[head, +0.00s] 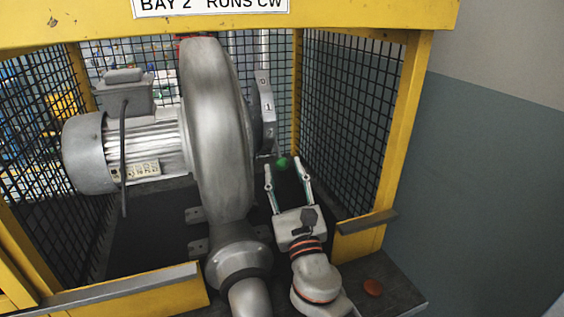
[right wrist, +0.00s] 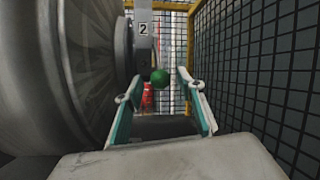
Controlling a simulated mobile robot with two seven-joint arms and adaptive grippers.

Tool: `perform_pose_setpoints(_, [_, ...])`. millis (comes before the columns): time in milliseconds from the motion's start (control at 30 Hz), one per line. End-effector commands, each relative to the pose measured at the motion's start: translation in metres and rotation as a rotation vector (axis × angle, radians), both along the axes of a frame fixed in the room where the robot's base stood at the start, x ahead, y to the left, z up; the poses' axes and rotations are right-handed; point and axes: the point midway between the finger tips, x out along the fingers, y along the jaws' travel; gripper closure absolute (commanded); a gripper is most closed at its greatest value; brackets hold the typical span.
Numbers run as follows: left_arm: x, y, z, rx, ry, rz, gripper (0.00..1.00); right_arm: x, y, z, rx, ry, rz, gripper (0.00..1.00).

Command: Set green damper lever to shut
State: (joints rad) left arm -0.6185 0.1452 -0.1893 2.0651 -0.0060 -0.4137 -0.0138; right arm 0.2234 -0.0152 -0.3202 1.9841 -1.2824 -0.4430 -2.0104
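The green damper lever knob (head: 282,163) sits just beyond my right gripper's fingertips, at the lower end of the grey marked plate (head: 265,105) beside the blower housing (head: 218,130). My right gripper (head: 287,175) reaches into the yellow cage with its fingers apart, open and empty. In the right wrist view the green knob (right wrist: 160,78) shows ahead and between the two fingertips (right wrist: 157,85), a little left of centre. The plate (right wrist: 143,28) there shows the number 2. I cannot tell whether the fingers touch the knob. My left gripper is not in view.
Yellow cage posts (head: 401,120) and black mesh (head: 345,110) stand close on the right of my right arm. The motor (head: 135,150) lies left of the housing, and a duct elbow (head: 239,262) is near my forearm.

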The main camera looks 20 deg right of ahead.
Motion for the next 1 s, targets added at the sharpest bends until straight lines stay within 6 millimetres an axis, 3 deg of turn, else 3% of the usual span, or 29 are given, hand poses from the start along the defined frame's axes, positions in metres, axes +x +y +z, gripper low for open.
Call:
perform_pose_setpoints(200, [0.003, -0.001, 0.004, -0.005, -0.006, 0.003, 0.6, 0.022, -0.001, 0.009, 0.001, -0.001, 0.002, 0.61])
perform_pose_setpoints(533, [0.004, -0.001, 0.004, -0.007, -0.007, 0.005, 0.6, 0.026, -0.002, 0.01, 0.001, 0.001, 0.002, 0.61])
perform_pose_setpoints(567, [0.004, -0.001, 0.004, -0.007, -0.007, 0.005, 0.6, 0.026, -0.002, 0.01, 0.001, 0.001, 0.002, 0.64])
perform_pose_setpoints(700, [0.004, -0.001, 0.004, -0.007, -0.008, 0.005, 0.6, 0.026, -0.002, 0.009, 0.002, 0.001, 0.001, 1.0])
perform_pose_setpoints(1000, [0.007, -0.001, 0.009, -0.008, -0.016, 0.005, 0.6, 0.028, -0.002, 0.013, 0.0, 0.007, 0.002, 1.0])
